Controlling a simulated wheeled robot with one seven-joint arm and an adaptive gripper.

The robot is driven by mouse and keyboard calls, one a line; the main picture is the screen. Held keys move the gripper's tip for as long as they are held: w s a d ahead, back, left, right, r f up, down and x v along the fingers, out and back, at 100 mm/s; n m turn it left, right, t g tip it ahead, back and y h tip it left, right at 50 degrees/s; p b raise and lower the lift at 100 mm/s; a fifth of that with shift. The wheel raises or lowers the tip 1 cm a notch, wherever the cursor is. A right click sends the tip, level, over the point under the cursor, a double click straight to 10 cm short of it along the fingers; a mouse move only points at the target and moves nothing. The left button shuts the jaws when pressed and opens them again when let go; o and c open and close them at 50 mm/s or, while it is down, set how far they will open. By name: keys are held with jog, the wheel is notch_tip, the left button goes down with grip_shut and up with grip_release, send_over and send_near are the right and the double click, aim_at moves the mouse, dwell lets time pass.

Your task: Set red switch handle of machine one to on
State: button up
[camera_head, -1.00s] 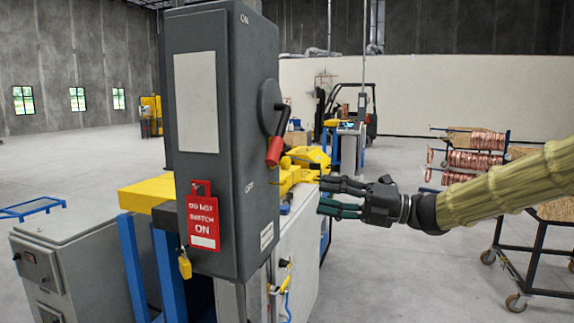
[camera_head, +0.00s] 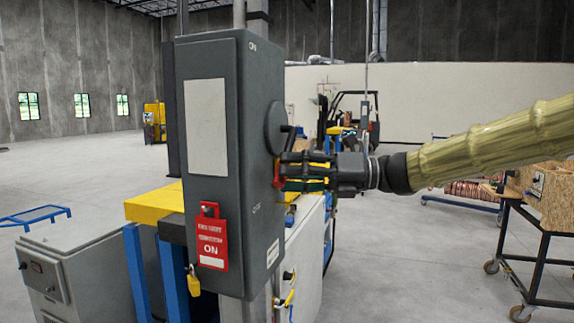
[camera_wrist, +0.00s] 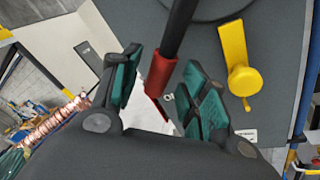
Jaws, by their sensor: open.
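The grey switch box (camera_head: 258,80) of the machine stands upright in the centre of the head view. Its red switch handle (camera_head: 277,176) is on the right side, pointing down toward the OFF mark, largely hidden by my fingers. My gripper (camera_head: 292,171) is at the handle, coming from the right. In the wrist view the red handle grip (camera_wrist: 160,75) on its dark lever lies between the open green-padded fingers (camera_wrist: 160,90). I cannot tell whether a finger touches it. A red tag (camera_head: 212,240) reading "ON" at the bottom hangs on the box's front.
A yellow padlock (camera_head: 194,282) hangs below the tag. In the wrist view a yellow piece (camera_wrist: 236,65) sits on the box beside the lever. A cart (camera_head: 535,205) stands at the right. Open floor (camera_head: 405,265) lies between cart and machine.

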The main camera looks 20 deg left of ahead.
jog(key=shift+p+x, duration=0.35)
jog(key=shift+x, duration=1)
